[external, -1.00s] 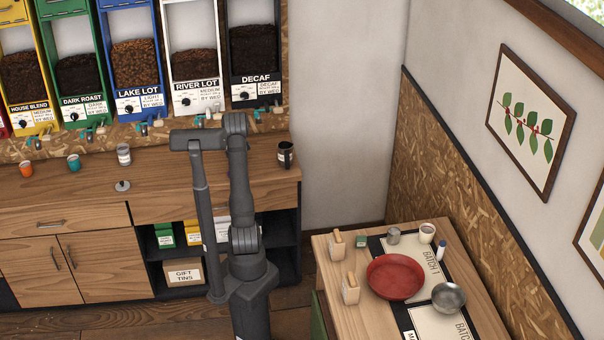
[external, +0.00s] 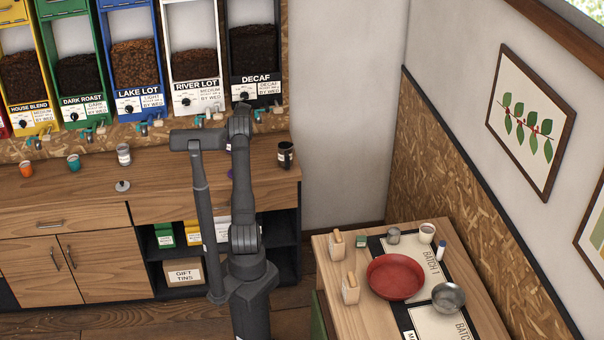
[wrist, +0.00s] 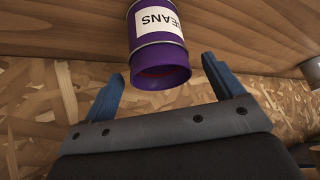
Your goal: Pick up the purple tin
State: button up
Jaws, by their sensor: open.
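The purple tin (wrist: 158,60) has a white label reading BEANS and shows at the top middle of the wrist view, its upper part cut off by the picture edge. My gripper (wrist: 163,68) is open, with one blue finger on either side of the tin's near end. Gaps show between the fingers and the tin, and nothing is gripped. In the external view, my arm hides the gripper and most of the tin; only slivers of purple show beside the arm, over the wooden counter (external: 80,190).
On the counter stand a dark canister (external: 285,155) right of my arm, a white-labelled tin (external: 124,154), a teal cup (external: 73,162) and an orange cup (external: 26,168). Bean dispensers line the wall behind. A side table at right holds a red bowl (external: 395,277).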

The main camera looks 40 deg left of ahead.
jog(key=x, duration=0.4)
jog(key=shift+c, duration=0.5)
jog(key=c, duration=1)
